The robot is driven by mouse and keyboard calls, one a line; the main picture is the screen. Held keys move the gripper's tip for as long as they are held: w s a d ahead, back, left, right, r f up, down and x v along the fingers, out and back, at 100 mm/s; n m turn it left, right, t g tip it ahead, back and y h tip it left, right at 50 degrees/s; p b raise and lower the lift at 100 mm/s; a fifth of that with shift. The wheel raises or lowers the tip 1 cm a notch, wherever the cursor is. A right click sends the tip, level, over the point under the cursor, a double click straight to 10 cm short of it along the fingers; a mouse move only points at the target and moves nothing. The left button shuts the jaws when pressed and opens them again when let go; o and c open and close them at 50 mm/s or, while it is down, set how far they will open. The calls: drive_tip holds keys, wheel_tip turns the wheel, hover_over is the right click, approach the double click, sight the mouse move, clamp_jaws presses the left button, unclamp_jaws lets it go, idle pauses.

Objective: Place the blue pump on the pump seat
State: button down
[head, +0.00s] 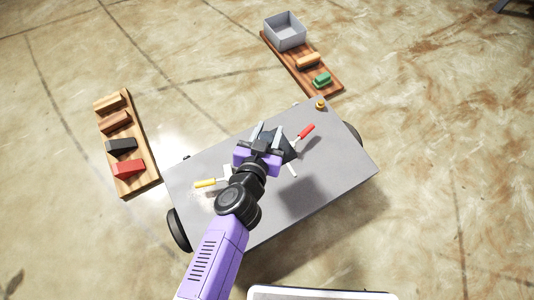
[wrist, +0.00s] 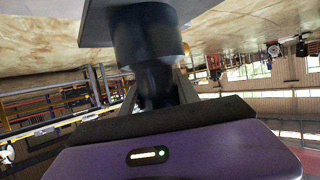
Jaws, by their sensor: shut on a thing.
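My gripper (head: 266,135) is over the grey cart top (head: 335,165) in the head view, its fingers shut on a dark piece (head: 288,152). No other blue object shows, but the frames do not make certain that this is the blue pump. I cannot make out the pump seat; my arm and the held piece hide part of the cart top.
A red-handled tool (head: 306,131) and a yellow-handled tool (head: 205,183) are at the cart top. A wooden board (head: 143,183) with several blocks lies left.

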wheel_tip(320, 180, down, 19)
drive_tip(key=b, duration=0.9)
drive_tip(key=shift+f, duration=0.15)
drive_tip(key=shift+f+b, duration=0.15)
drive_tip(key=shift+b, duration=0.2)
drive_tip(key=c, duration=0.9)
unclamp_jaws()
drive_tip(key=shift+f, duration=0.1)
drive_tip(key=shift+s+a+r+p, duration=0.1)
drive_tip(key=shift+s+r+p, duration=0.1)
drive_tip(key=shift+r+p, duration=0.1)
drive_tip(key=p+v, duration=0.4)
drive_tip(key=v, duration=0.7)
drive_tip(key=shift+s, duration=0.25)
drive_tip(key=shift+r, duration=0.1)
